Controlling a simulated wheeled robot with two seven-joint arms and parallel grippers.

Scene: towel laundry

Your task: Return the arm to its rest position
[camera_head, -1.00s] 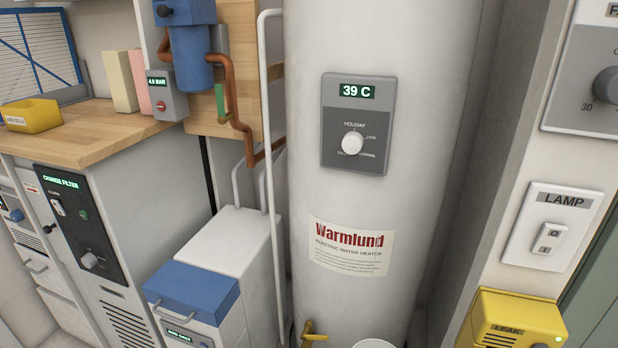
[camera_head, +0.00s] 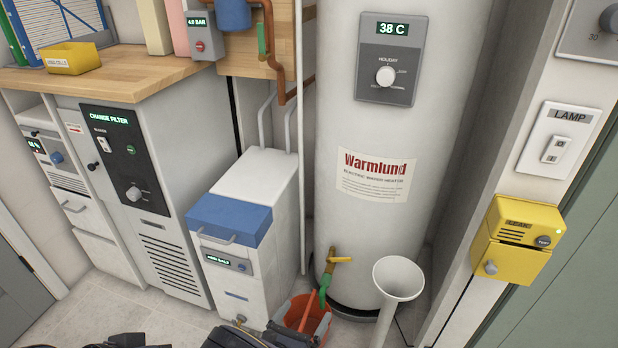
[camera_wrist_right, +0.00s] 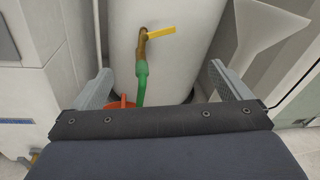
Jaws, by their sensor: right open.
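My right gripper (camera_wrist_right: 159,72) is open and empty in the right wrist view, its two grey fingers spread wide. Between and beyond the fingers are the water heater's (camera_wrist_right: 185,65) yellow drain valve (camera_wrist_right: 158,33) and a green hose end (camera_wrist_right: 141,80). I cannot tell the exact distance from the fingers to the valve. In the head view, dark parts of my own body show at the bottom edge, but no left gripper can be made out. The heater (camera_head: 400,130) stands upright, and its display (camera_head: 393,29) reads 38 C.
An orange bucket (camera_head: 318,322) stands below the drain valve (camera_head: 340,260). A white funnel (camera_head: 398,280) stands to its right. A white cabinet with a blue lid (camera_head: 232,220) is at left. A yellow leak box (camera_head: 517,241) hangs on the right wall. Pale floor shows at lower left.

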